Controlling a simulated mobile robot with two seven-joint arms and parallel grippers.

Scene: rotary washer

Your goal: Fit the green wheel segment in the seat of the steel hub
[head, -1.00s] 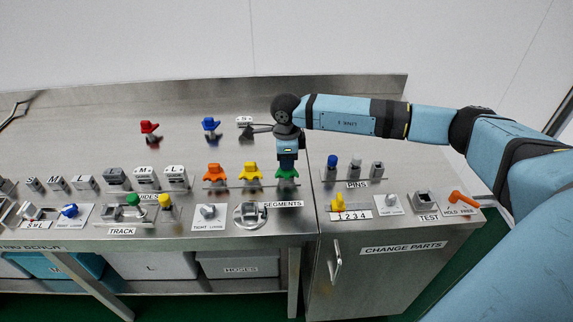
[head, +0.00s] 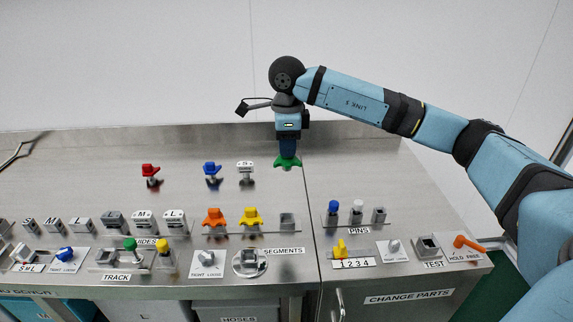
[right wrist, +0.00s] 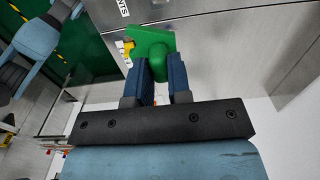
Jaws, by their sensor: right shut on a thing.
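The green wheel segment (head: 287,162) hangs in the air under my right gripper (head: 288,149). In the right wrist view the blue fingers of the gripper (right wrist: 163,75) are shut on the stem of the green segment (right wrist: 150,45). The steel hub (head: 250,262) with its square seat sits at the front of the bench, below and left of the held segment. The seat looks empty. My left gripper is not in view.
An orange segment (head: 214,217) and a yellow segment (head: 251,217) stand in the segment rack beside an empty holder (head: 287,221). A tight/loose knob (head: 206,259) is left of the hub. Pins (head: 357,207) stand to the right. The air around the held segment is clear.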

